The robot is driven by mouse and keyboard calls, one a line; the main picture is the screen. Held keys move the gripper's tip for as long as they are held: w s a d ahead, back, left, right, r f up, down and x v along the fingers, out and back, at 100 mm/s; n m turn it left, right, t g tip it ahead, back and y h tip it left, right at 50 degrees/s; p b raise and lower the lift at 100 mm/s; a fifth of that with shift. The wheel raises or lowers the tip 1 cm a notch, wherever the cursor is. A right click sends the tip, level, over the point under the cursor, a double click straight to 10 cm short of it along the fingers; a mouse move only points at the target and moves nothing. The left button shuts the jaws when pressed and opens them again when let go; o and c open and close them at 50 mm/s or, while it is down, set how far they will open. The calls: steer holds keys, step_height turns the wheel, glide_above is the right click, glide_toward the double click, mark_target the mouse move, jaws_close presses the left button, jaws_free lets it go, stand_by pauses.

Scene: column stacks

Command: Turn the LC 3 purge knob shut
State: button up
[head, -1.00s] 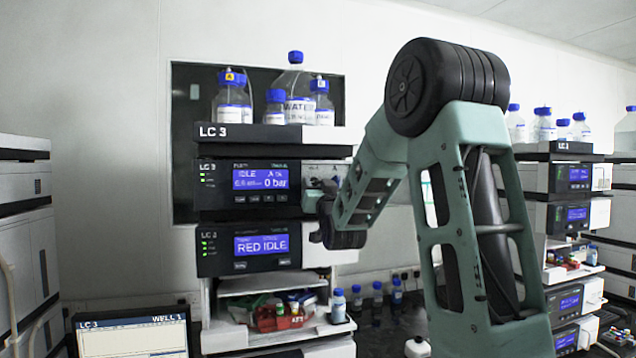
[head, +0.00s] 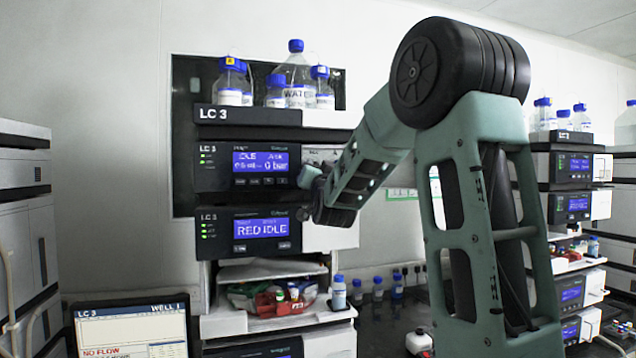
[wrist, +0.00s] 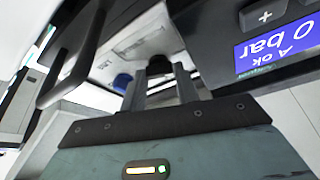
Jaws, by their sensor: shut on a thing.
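The LC 3 pump module (head: 218,178) stands in the left stack, its blue display reading IDLE and 0 bar. A dark knob (wrist: 158,66) stands out from its pale front panel, right of the display in the head view. My gripper (wrist: 162,83) has one finger on each side of this knob and is shut on it. In the head view the fingertips and knob are mostly hidden by my arm. A round blue part (wrist: 122,81) lies just beside the fingers in the wrist view. The knob's turn angle cannot be read.
A lower module (head: 220,232) reads RED IDLE. Solvent bottles (head: 297,85) stand on top of the stack. A black handle-like bar (wrist: 72,58) is near my gripper in the wrist view. A monitor (head: 130,330) shows NO FLOW. A second stack (head: 570,205) stands at right.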

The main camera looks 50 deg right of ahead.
steer(key=shift+w+a+r+m+g+h+b, duration=0.15)
steer(key=shift+m+g+b, duration=0.7)
steer(key=shift+m, duration=1.9)
steer(key=shift+s+r+m+g+h+b, duration=0.1)
steer(key=shift+m+g+b, duration=0.15)
steer(key=shift+m+g, duration=1.85)
steer(key=shift+w+a+r+m+g+h+b, duration=0.15)
steer(key=shift+m+g+b, duration=0.3)
steer(key=shift+m, duration=3)
steer(key=shift+d, duration=0.1)
steer(key=o, duration=0.7)
steer(key=shift+s, duration=0.1)
